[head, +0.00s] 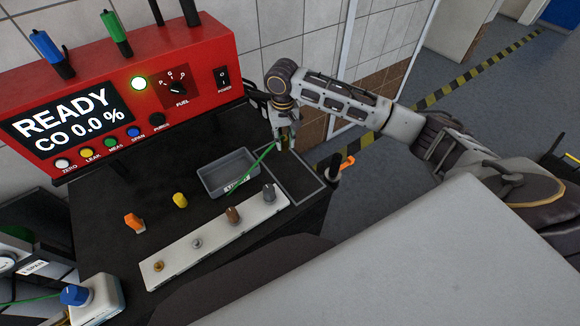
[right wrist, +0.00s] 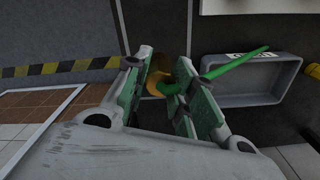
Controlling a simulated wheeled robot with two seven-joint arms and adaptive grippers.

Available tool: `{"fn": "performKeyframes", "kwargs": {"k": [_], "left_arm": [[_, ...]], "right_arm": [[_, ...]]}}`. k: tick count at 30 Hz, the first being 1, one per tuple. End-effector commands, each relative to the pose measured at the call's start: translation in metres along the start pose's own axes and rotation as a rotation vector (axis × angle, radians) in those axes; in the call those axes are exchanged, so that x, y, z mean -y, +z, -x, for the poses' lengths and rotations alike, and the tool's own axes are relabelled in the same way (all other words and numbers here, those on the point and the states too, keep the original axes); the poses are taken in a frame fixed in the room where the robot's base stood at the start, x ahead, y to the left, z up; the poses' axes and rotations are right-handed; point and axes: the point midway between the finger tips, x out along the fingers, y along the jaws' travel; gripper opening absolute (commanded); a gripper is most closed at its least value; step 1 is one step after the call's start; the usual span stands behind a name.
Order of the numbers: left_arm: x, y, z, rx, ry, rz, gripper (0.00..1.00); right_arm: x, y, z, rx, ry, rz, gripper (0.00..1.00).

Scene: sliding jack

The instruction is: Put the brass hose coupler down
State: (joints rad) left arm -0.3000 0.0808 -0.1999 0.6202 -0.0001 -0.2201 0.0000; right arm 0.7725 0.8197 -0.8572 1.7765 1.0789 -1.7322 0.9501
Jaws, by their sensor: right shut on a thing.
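My right gripper (head: 286,138) is over the right end of the black cart top, beside the grey tray. In the right wrist view the gripper (right wrist: 166,76) is shut on the brass hose coupler (right wrist: 158,84), which shows between the fingers. A green hose (right wrist: 235,62) runs from the coupler toward the tray. In the head view the hose (head: 258,164) slants down to the tray, and the fingers mostly hide the coupler. I cannot tell whether the coupler touches the surface below. My left gripper is not in view.
The grey tray (head: 207,182) is left of the gripper. A white strip (head: 215,238) with several fittings lies in front. Orange (head: 134,222) and yellow (head: 180,200) pieces stand on the cart. The red analyser (head: 160,62) is behind. An outlined patch (head: 297,178) near the right edge looks bare.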

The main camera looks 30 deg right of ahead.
Motion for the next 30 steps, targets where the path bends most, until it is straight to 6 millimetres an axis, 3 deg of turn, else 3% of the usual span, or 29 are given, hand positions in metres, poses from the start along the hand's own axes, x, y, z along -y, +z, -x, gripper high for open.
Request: {"fn": "performKeyframes", "kwargs": {"k": [30], "left_arm": [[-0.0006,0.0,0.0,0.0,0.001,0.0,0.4]], "right_arm": [[-0.007,0.0068,0.0001,-0.001,0.0,0.366,0.0]]}}
